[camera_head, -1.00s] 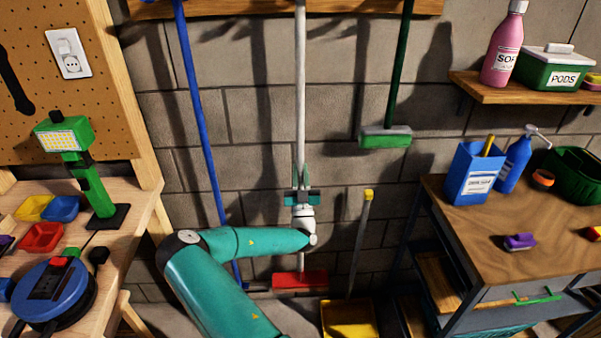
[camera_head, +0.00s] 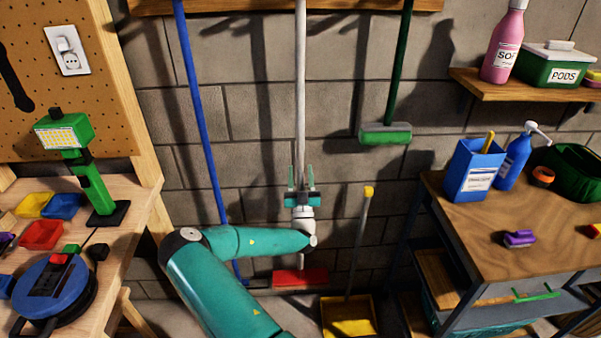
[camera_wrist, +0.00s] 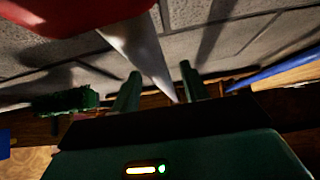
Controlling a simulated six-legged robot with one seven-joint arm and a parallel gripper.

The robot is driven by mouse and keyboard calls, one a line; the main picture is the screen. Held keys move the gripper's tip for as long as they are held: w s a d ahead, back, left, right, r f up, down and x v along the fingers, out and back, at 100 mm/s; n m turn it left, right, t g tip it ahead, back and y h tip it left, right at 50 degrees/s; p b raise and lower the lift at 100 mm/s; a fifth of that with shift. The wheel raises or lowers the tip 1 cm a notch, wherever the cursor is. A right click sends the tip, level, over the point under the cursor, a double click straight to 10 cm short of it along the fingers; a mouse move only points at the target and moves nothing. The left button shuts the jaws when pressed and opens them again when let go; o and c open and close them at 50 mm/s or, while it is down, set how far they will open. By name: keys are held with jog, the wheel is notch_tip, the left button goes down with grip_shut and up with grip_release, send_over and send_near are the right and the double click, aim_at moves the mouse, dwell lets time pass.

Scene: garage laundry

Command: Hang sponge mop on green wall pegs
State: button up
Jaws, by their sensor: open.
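A white-handled tool with a red block head (camera_head: 300,277) stands upright against the wall, its handle (camera_head: 300,90) running up to the wooden rail; it looks like the sponge mop. My gripper (camera_head: 301,178) points up in front of this handle, its jaws open. In the wrist view the white handle (camera_wrist: 135,45) passes in line with the gap between my fingers (camera_wrist: 160,85); I cannot tell whether it is between or behind them. The red head (camera_wrist: 70,10) shows at upper left. Green pegs are not clearly visible; the upper handle ends are out of view.
A wooden rail (camera_head: 225,8) crosses the wall. A blue pole (camera_head: 195,100) is left, a green-handled brush (camera_head: 385,135) right. A yellow dustpan (camera_head: 347,318) stands low. A workbench with a green lamp (camera_head: 92,185) is left, a cart (camera_head: 550,215) and shelf (camera_head: 530,90) right.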

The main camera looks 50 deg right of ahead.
jog(key=v, duration=1.3)
jog(key=shift+r, duration=0.1)
